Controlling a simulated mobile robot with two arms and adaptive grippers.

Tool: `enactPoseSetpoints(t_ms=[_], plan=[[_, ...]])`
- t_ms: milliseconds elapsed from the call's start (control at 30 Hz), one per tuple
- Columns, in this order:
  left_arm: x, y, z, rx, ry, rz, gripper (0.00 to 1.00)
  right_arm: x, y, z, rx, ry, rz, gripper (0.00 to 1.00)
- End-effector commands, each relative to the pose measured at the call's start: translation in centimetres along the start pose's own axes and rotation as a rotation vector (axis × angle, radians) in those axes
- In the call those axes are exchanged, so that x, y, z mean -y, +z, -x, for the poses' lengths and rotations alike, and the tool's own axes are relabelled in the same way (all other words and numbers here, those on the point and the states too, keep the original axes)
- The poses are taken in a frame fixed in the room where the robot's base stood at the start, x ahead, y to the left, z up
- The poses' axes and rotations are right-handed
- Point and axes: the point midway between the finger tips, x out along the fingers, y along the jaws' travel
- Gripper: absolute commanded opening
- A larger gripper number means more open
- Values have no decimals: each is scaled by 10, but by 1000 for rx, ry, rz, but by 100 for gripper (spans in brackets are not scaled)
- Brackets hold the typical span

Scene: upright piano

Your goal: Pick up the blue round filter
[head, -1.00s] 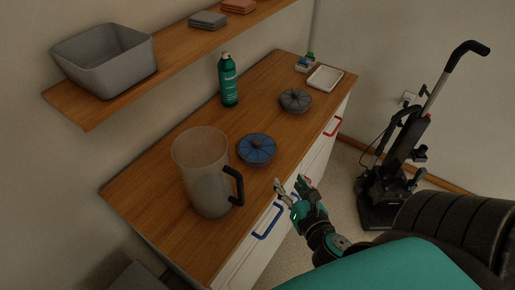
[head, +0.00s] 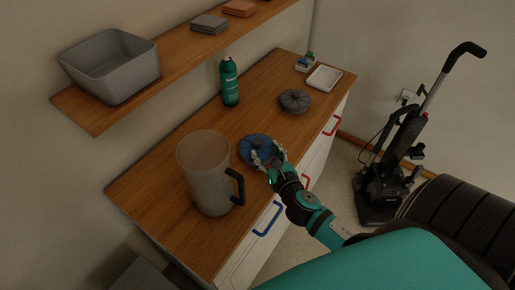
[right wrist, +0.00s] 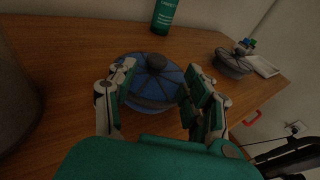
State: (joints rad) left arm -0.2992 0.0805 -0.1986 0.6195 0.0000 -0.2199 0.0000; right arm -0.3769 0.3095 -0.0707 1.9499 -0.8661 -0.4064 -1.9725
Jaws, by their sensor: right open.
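The blue round filter (head: 256,147) lies on the wooden cabinet top, to the right of the clear pitcher in the head view. It has radial ribs and a dark centre knob, and shows in the right wrist view (right wrist: 152,80). My right gripper (head: 268,157) is open at the filter's near side. In the right wrist view its fingers (right wrist: 155,90) stand on either side of the filter. I cannot tell whether they touch it. The filter's near edge is partly hidden by the gripper. My left gripper is in neither view.
A clear pitcher (head: 207,175) with a dark handle stands close left of the filter. A green bottle (head: 229,82), a grey round filter (head: 295,101) and a white tray (head: 324,78) stand farther back. A wall shelf (head: 95,117) overhangs at left. An upright vacuum (head: 388,165) stands at right.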

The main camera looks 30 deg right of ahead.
Motion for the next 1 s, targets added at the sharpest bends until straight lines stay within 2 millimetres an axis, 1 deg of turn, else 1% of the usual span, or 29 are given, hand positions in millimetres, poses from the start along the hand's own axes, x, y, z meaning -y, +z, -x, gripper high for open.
enactPoseSetpoints(t_ms=[167,300,433,600,633,1000], plan=[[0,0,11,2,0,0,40,-4,7,-25,3,-2,-3,50],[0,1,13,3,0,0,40,-4,5,-44,1,-1,-1,50],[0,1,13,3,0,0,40,-5,4,-50,1,1,-1,50],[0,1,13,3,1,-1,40,-4,3,-50,1,0,-1,50],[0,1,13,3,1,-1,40,-4,3,-50,1,0,-1,49],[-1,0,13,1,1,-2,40,-4,3,-49,1,0,-1,1]])
